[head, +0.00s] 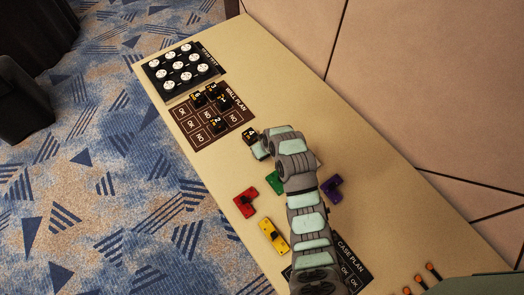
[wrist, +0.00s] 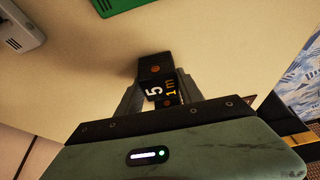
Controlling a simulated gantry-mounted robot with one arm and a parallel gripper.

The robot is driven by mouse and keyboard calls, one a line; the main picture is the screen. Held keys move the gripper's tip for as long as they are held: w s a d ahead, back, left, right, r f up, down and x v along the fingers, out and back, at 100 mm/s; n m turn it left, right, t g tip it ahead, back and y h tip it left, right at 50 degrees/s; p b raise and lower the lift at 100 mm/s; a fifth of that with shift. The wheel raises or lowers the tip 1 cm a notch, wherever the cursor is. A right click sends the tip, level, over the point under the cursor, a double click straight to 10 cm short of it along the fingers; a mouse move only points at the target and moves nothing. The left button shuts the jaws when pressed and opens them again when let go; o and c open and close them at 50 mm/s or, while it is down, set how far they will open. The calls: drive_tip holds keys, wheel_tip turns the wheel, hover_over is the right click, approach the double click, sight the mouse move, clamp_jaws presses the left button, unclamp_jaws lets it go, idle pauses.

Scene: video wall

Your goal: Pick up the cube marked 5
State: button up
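The black cube marked 5 (wrist: 156,72) is in the wrist view, with a white 5 and orange marks on its near face. My gripper (wrist: 159,90) has one finger on each side of it. The fingers look very close to the cube's sides, but I cannot tell whether they press on it. In the head view my gripper (head: 258,149) is low over the table beside a small black cube (head: 249,135), just below the brown plan board. The digit on that cube is too small to read surely. My arm hides part of the table there.
The brown wall plan board (head: 190,140) holds several black cubes. A black tray (head: 158,84) of white discs is at the table's far end. Red (head: 245,202), yellow (head: 273,236), green (head: 274,182) and purple (head: 332,189) pieces lie around my arm. A wall borders the right.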

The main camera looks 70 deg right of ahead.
drive_tip(key=c, duration=0.9)
drive_tip(key=shift+o, duration=0.2)
drive_tip(key=shift+r, duration=0.1)
